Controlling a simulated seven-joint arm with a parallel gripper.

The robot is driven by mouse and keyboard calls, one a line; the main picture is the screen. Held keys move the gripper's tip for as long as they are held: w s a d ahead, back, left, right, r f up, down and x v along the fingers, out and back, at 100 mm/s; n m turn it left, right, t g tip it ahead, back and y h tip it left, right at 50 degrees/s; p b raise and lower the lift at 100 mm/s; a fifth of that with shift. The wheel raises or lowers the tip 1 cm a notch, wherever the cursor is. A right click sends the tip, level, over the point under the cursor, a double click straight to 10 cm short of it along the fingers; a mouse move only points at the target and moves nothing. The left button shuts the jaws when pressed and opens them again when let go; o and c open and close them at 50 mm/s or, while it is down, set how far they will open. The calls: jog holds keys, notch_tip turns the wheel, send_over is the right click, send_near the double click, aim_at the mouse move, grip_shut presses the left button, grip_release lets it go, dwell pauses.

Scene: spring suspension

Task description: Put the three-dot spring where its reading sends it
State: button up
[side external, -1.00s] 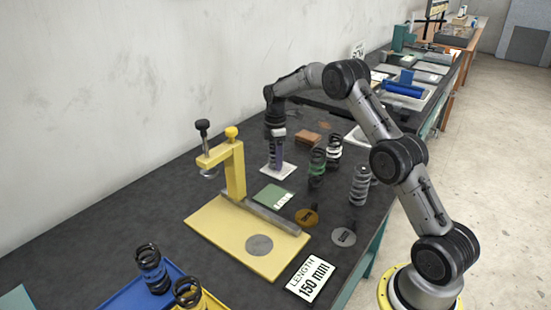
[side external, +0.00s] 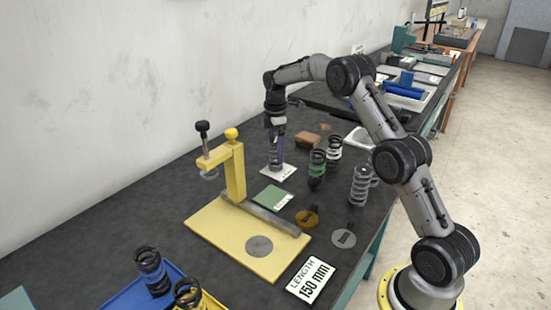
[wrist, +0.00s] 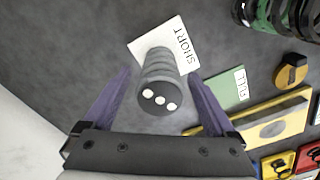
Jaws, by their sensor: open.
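The three-dot spring (wrist: 160,85) stands upright on a white card marked SHORT (wrist: 178,42), its three white dots showing on top in the wrist view. In the side external view the spring (side external: 276,158) stands on the same white card (side external: 281,173), partly behind the fingers. My gripper (side external: 275,137) is open above it. In the wrist view the gripper's purple fingers (wrist: 156,103) lie apart on both sides of the spring's top, with gaps between. A green card marked FULL (wrist: 228,88) lies beside the white card; it also shows in the side external view (side external: 272,196).
A yellow press stand (side external: 234,170) on a yellow base stands in front. Green-banded (side external: 317,169), white-banded (side external: 334,150) and grey (side external: 360,186) springs stand to the right. A blue tray (side external: 125,296) is front left.

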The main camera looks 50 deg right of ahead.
notch_tip(320, 180, up, 8)
jog(key=shift+f, duration=0.2)
jog(key=shift+s+a+r, duration=0.1)
jog(key=shift+a+r, duration=0.05)
jog(key=shift+r, duration=0.2)
jog(key=s+a+r+m+t, duration=0.3)
jog(key=s+a+r+m, duration=0.2)
jog(key=s+a+r, duration=0.9)
jog(key=s+a+f+m+t, duration=0.1)
jog(key=s+a+f+m, duration=0.1)
jog(key=s, duration=0.5)
jog(key=s+a+f+m, duration=0.2)
jog(key=s+f, duration=0.1)
jog(key=s, duration=0.4)
jog(key=s+a+f+m+t, duration=0.1)
jog(key=s+a+f+m, duration=0.1)
jog(key=s, duration=0.6)
jog(key=shift+a+f+t, duration=0.3)
jog(key=shift+f, duration=0.1)
